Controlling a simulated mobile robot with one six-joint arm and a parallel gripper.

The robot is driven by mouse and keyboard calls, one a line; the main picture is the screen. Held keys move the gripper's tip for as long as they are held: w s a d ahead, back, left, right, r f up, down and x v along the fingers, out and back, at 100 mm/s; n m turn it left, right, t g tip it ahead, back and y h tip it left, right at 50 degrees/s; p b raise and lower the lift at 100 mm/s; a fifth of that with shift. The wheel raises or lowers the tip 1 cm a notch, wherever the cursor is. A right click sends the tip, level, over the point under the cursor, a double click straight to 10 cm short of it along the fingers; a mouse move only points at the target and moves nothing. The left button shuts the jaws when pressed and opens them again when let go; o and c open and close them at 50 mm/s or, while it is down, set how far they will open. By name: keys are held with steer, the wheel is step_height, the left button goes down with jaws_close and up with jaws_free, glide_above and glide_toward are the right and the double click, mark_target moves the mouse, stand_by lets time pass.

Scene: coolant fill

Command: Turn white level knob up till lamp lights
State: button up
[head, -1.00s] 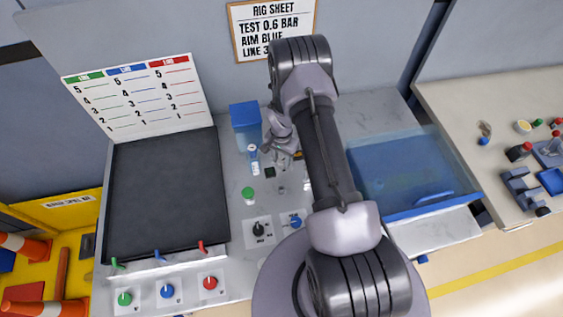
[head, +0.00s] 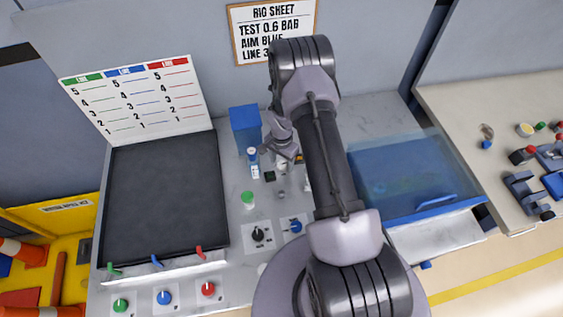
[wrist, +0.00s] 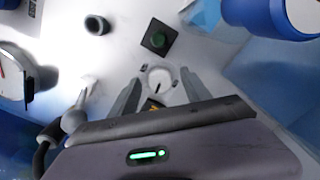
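The white level knob (wrist: 158,77) shows in the wrist view as a round white cap with a dark pointer mark. My gripper (wrist: 159,84) is open, with one finger on each side of the knob. I cannot tell whether the fingers touch it. Just beyond is a dark green round lamp (wrist: 158,40) on a black square plate; it looks unlit. In the head view my gripper (head: 284,150) is over the bench beside the blue-topped container, and the black lamp plate (head: 269,176) shows to its lower left. The knob is not clear there.
A blue-topped container (head: 245,117) and a small bottle (head: 253,160) stand left of my gripper. A green button (head: 248,197), a black knob (head: 258,234) and a blue knob (head: 296,226) lie nearer. A clear blue bin (head: 400,180) is right.

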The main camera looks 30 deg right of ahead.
mark_target(281, 164)
step_height(281, 164, up, 17)
steer(key=shift+r+p, duration=0.2)
steer(key=shift+p, duration=0.25)
stand_by(0.4)
